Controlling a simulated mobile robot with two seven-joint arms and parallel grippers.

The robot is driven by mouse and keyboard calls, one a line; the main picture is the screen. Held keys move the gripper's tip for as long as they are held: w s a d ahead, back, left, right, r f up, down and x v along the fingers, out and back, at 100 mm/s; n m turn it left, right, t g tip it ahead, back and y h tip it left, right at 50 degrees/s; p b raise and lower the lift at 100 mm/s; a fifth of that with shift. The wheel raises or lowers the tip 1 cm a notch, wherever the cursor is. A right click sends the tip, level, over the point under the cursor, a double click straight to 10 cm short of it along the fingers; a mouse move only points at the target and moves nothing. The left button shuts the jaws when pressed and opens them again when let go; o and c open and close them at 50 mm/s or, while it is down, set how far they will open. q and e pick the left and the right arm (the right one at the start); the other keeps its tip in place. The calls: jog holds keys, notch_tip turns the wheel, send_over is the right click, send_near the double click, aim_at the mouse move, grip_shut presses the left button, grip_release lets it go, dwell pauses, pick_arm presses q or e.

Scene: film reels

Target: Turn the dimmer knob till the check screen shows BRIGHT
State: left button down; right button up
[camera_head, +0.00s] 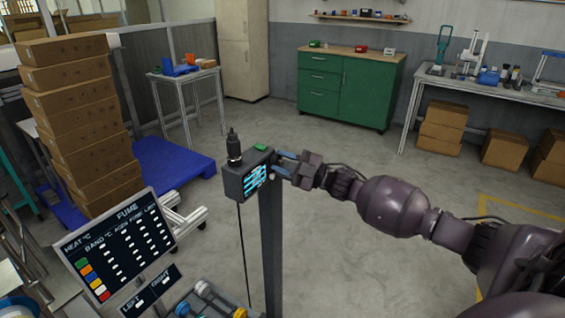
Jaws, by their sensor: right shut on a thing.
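A dark grey box (233,184) stands on top of a post, with a lit screen (255,181) on its front. The screen shows pale blue lines, too small to read as a word. My right gripper (279,164) reaches in from the right. Its blue fingers are shut at the box's right side, on what appears to be the dimmer knob. The fingers hide the knob, so its turn cannot be seen. My left gripper is not in view.
A black fitting (233,147) and a green button (261,147) are on the box top. A FUME board (118,245) and a small sign (152,291) stand at lower left. Floor behind the post is clear.

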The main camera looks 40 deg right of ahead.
jog(key=o, duration=0.9)
jog(key=shift+s, duration=0.1)
jog(key=v, duration=1)
jog(key=shift+s+d+b, duration=0.25)
jog(key=shift+b, duration=0.1)
jog(key=shift+w+f, duration=0.1)
jog(key=shift+f, duration=0.05)
